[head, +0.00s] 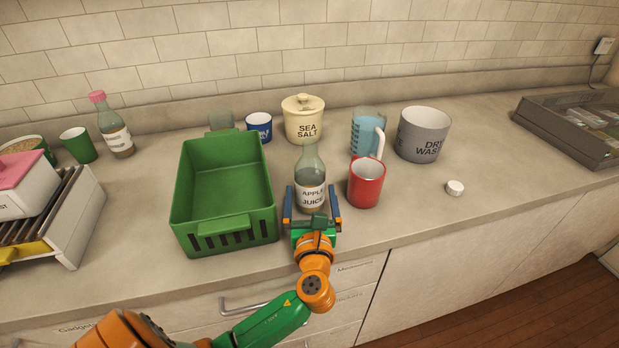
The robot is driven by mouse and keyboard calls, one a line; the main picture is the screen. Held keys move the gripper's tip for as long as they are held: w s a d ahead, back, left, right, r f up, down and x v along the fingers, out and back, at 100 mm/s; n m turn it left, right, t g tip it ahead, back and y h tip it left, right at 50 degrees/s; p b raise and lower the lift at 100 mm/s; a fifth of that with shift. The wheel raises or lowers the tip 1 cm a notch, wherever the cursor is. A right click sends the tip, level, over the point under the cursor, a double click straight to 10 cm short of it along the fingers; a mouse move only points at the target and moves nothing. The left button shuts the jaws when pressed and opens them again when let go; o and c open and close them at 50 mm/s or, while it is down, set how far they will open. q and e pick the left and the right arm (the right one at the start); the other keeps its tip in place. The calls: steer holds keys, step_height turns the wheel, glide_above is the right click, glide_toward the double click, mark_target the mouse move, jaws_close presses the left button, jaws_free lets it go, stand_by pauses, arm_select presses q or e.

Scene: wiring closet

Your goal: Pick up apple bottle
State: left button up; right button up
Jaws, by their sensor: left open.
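The apple juice bottle (311,180) stands upright on the counter, right of the green crate. It is clear glass with a white label reading "APPLE JUICE". My left gripper (312,200) is open, with one finger on each side of the bottle's lower part. I cannot tell whether the fingers touch the glass. The bottle's base is partly hidden by the gripper. My right gripper is not in view.
A green crate (224,226) stands close on the left and a red mug (366,186) close on the right. Behind are a sea salt jar (303,120), a measuring jug (366,130) and a grey tub (422,135). The counter's right front is mostly clear.

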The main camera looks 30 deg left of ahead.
mark_target(310, 186)
arm_select(q)
steer(key=x, duration=0.3)
steer(key=shift+w+a+f, duration=0.15)
steer(key=shift+w+f, duration=0.05)
steer(key=shift+f, duration=0.1)
steer(key=shift+s+r, duration=0.1)
steer(key=shift+s, duration=0.05)
steer(key=c, duration=1.3)
steer(key=shift+r, duration=0.1)
